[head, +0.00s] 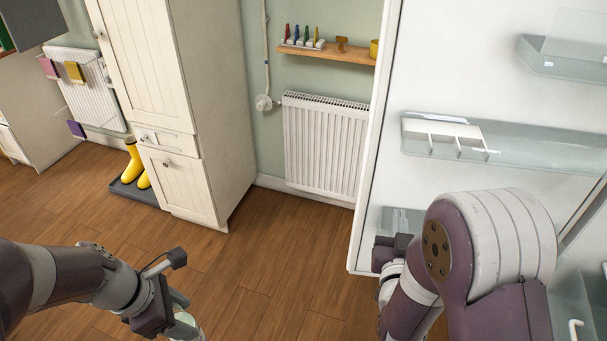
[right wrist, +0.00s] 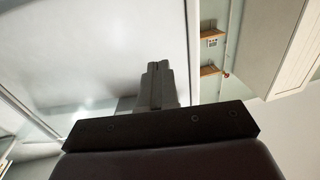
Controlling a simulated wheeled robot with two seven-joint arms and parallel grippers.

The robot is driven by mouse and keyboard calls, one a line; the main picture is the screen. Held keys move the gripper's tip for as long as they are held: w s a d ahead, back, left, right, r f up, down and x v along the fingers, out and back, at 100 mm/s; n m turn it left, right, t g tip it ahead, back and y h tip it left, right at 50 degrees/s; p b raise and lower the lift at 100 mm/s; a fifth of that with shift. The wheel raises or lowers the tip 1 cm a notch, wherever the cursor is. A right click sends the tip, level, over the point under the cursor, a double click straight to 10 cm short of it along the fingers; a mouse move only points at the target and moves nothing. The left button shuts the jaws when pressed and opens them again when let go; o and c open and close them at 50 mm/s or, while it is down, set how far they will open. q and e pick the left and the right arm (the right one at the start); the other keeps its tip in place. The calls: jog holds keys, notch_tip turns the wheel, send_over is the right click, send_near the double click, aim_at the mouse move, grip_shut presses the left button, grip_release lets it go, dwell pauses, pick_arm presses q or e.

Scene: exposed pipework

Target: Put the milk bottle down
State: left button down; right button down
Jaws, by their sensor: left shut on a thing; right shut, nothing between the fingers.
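My left gripper (head: 176,306) is low in the head view, left of centre, above the wooden floor. It is shut on a pale, slightly greenish thing, which appears to be the milk bottle (head: 187,327). Only a small part of it shows; the gripper and the picture's bottom edge hide the rest. My right gripper shows in the right wrist view (right wrist: 157,84) with its grey fingers shut together and nothing between them. In the head view my right arm is in front of the open fridge door, and its fingertips are hidden.
The open white fridge door (head: 381,193) has clear shelves, one with a white divided tray (head: 441,133). A radiator (head: 325,145) and wooden shelf (head: 328,53) are on the back wall. A tall cream cupboard (head: 211,90) and yellow boots (head: 134,165) stand left. The middle floor is clear.

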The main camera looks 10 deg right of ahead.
aim_at(396, 174)
jog(key=p+x, duration=0.1)
jog(key=x, duration=1)
jog(key=shift+p, duration=0.3)
jog(key=shift+w, duration=0.1)
